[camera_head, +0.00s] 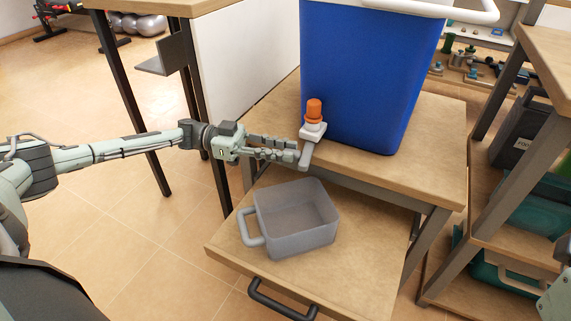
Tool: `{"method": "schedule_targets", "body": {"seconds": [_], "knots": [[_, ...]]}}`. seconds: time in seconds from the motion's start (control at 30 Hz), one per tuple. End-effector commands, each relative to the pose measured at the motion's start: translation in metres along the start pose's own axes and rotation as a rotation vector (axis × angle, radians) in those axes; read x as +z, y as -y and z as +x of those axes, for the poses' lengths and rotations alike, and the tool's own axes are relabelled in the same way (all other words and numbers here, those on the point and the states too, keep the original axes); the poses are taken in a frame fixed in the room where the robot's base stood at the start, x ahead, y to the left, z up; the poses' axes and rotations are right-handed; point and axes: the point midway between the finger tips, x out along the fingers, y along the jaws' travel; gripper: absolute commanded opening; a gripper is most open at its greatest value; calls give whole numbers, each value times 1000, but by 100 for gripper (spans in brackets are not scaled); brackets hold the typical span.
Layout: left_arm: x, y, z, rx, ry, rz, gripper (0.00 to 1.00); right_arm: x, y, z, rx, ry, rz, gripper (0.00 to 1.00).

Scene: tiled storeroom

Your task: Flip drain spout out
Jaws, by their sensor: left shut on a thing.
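The drain spout (306,155) is a small grey piece below the white valve body with an orange knob (314,111). It sits at the lower left corner of the blue cooler (365,75) and points down and slightly left. My left gripper (298,153) reaches in from the left, and its fingers are shut on the spout at its tip. The fingertips partly hide the spout's left side. Of my right arm, only a pale part shows at the lower right edge, and its gripper is not seen.
The cooler stands on the upper wooden shelf (440,125). A translucent grey container (305,236) with a handle stands on the lower pulled-out board (365,270), below the spout. A table with dark legs is at the left. A shelf rack (485,200) with bins is close on the right.

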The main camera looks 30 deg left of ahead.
Motion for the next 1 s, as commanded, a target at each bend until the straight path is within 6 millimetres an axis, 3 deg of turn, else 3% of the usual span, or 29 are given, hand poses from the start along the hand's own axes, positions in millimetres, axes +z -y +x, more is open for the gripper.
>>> {"method": "schedule_targets", "body": {"seconds": [0.83, 0.87, 1.0], "knots": [[0, 10, -7, 82, -1, -1, 0, 6, 3, 5, -59, -36, -8, 40], [0, 10, -7, 81, -2, -1, 24, 6, 3, 5, -59, -36, -8, 40], [0, 10, -7, 81, -2, 0, 41, 6, 3, 5, -59, -36, -8, 40]]}}
